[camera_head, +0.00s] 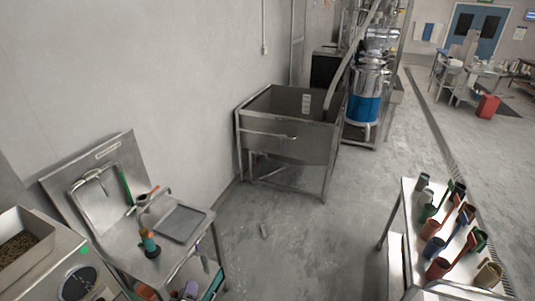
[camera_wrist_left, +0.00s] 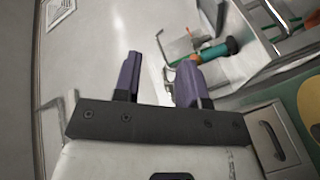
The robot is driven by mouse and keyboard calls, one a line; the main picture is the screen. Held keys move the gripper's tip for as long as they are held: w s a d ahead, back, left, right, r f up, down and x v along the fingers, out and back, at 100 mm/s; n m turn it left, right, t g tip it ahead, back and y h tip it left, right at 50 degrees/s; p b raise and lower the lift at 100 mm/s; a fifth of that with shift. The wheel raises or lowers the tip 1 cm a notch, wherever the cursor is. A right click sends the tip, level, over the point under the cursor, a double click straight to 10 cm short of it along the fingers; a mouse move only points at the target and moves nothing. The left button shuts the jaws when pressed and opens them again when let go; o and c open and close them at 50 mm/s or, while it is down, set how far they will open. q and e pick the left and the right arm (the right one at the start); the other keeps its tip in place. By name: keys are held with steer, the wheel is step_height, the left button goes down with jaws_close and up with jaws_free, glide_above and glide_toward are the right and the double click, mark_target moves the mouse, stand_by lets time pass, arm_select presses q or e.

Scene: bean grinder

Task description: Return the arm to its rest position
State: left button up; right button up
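My left gripper (camera_wrist_left: 160,64) shows in the left wrist view with two dark purple fingers standing apart and nothing seen between them. It is open. A green and orange tool (camera_wrist_left: 214,50) lies beyond the fingers to the right, apart from them; what looks like the same tool (camera_head: 149,243) stands on a steel bench in the head view. In the head view, small purple parts show low by the bench, and I cannot tell clearly which belong to my gripper. My right gripper is not in view.
The steel bench (camera_head: 181,224) has a raised back panel. A bean-filled tray (camera_head: 20,246) is at the far left. A large steel bin (camera_head: 290,136) stands by the wall. A rack with several coloured handled cups (camera_head: 432,247) is at the right. The middle floor (camera_head: 305,240) is mostly clear.

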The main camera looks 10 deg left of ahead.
arm_select(q)
steer(key=s+d+r+m+g+h, duration=0.55)
steer(key=d+m+h, duration=0.2)
steer(key=m, duration=0.25)
steer(key=s+d+r+m+g+y, duration=0.1)
steer(key=s+r+m+g+y, duration=0.25)
steer(key=s, duration=1.25)
steer(key=s+d+f+m+g, duration=0.1)
steer(key=s+f+g, duration=0.15)
steer(key=s, duration=0.35)
steer(key=s+d+f+m+g, duration=0.1)
steer(key=s+f, duration=0.3)
steer(key=s, duration=0.2)
step_height(320, 180, up, 16)
steer(key=p, duration=1.5)
steer(key=shift+s+a+p, duration=0.15)
steer(key=shift+a+p, duration=0.05)
steer(key=shift+p, duration=0.2)
steer(key=shift+n, duration=0.25)
